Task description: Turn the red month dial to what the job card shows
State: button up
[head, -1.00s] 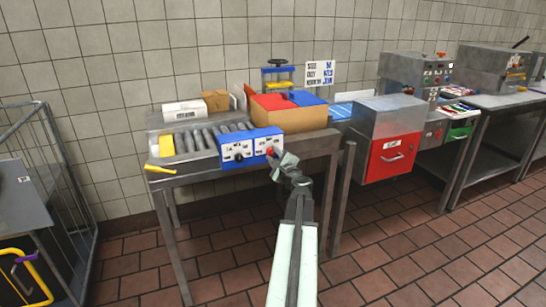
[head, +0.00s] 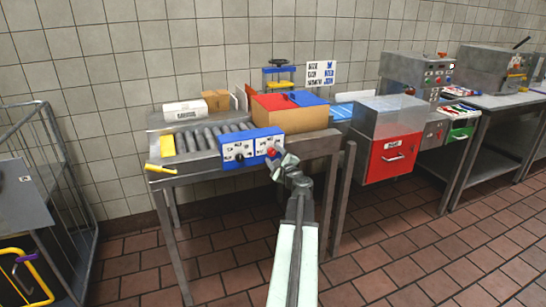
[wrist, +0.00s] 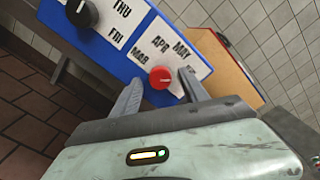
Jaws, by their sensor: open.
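The red month dial (wrist: 161,77) sits on the white label plate of the blue panel, with MAR, APR and MAY printed beside it; it also shows in the head view (head: 272,153). Where its pointer aims is not clear. My gripper (wrist: 161,79) is open, with one finger on each side of the dial; whether they touch it I cannot tell. In the head view my gripper (head: 280,163) is at the panel's right end. The job card (head: 321,74) is a white sheet on the wall with three rows; the bottom row seems to read MONTH JUN, but the print is small.
A black dial (wrist: 82,13) sits beside THU and FRI on the same blue panel (head: 236,150). A brown box with red and blue top (head: 290,119) stands just behind the panel. Rollers and a yellow handle (head: 160,169) are left. The red-fronted cabinet (head: 393,155) stands right.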

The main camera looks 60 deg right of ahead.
jog(key=v, duration=0.7)
jog(key=shift+s+a, duration=0.25)
